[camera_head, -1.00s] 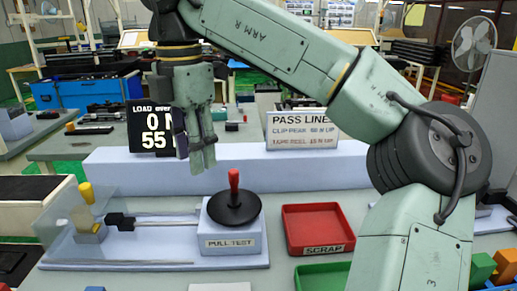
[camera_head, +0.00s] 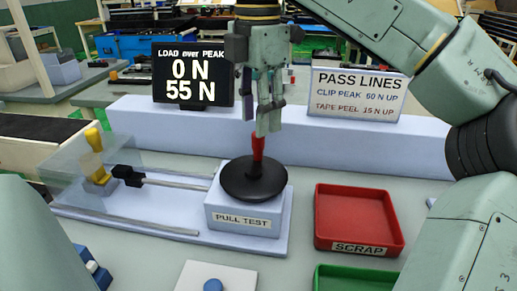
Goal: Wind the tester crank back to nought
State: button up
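The pull tester (camera_head: 240,222) stands at the centre of the bench, marked PULL TEST. Its black crank disc (camera_head: 253,182) carries an upright red handle (camera_head: 257,149). My gripper (camera_head: 262,122) points down right above the handle; its fingertips overlap the handle's top in this view. I cannot tell whether the fingers touch it or how far they are apart. The black puller (camera_head: 128,175) sits on its rod left of the crank, near the yellow lever (camera_head: 96,150). The display (camera_head: 192,76) reads 0 N over 55 N.
A red scrap tray (camera_head: 355,220) lies right of the tester, with a green tray (camera_head: 350,278) in front of it. A pass lines sign (camera_head: 357,93) stands behind on the raised ledge (camera_head: 330,148). A white plate with a blue button (camera_head: 213,284) is at the front.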

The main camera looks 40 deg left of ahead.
send_over(254, 163)
jog(key=w, duration=0.2)
jog(key=shift+s+a+f, duration=0.1)
jog(key=shift+a+f, duration=0.05)
jog(key=shift+f, duration=0.95)
jog(key=shift+s+a+f, duration=0.1)
jog(key=shift+f, duration=1)
grip_shut()
